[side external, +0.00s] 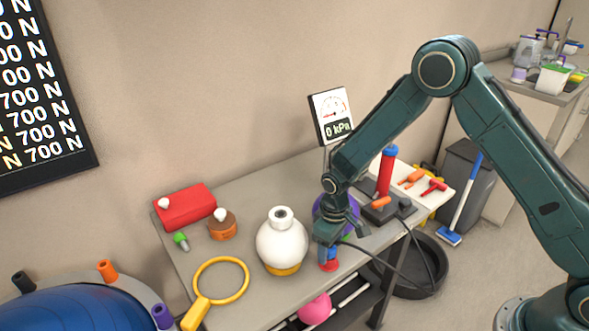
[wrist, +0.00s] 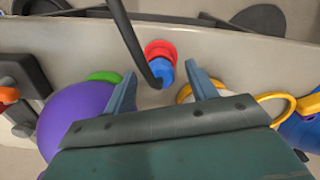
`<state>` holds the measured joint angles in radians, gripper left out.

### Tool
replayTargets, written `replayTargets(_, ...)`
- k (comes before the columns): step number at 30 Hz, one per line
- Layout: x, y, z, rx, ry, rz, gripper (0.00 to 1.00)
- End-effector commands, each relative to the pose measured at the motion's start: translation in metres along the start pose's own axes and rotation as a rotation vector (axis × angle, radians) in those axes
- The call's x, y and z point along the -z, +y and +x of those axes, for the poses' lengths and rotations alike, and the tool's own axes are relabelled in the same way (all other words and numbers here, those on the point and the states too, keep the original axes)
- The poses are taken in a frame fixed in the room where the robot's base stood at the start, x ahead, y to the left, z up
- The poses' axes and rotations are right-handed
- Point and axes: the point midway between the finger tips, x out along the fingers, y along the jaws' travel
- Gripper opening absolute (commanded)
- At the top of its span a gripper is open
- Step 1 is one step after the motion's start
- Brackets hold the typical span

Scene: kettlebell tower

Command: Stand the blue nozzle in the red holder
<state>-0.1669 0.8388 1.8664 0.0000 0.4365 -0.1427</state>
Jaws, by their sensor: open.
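The blue nozzle (side external: 332,253) is upright at the red holder (side external: 328,266) near the table's front edge. In the wrist view the nozzle (wrist: 165,70) overlaps the red holder (wrist: 160,49), and its lower end seems to sit in it; how deep is hidden. A black hose (wrist: 132,38) runs to the nozzle. My gripper (side external: 328,243) is just above the nozzle, pointing down. In the wrist view its two fingers are spread apart, one on each side of the nozzle, with gaps.
A white round vessel (side external: 282,243) stands close left of my gripper. A purple ball (wrist: 75,118) with a green part is close on the other side. A yellow ring (side external: 220,278) lies further left. A gauge (side external: 331,115) stands behind.

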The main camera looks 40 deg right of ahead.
Motion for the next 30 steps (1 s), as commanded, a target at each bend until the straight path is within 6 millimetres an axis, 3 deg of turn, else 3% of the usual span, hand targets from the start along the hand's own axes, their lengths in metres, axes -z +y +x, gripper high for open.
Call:
replayTargets(14,0.000,0.000,-0.004,0.000,0.001,0.000,0.46)
replayTargets(30,0.000,0.000,-0.040,0.000,0.001,0.000,0.46)
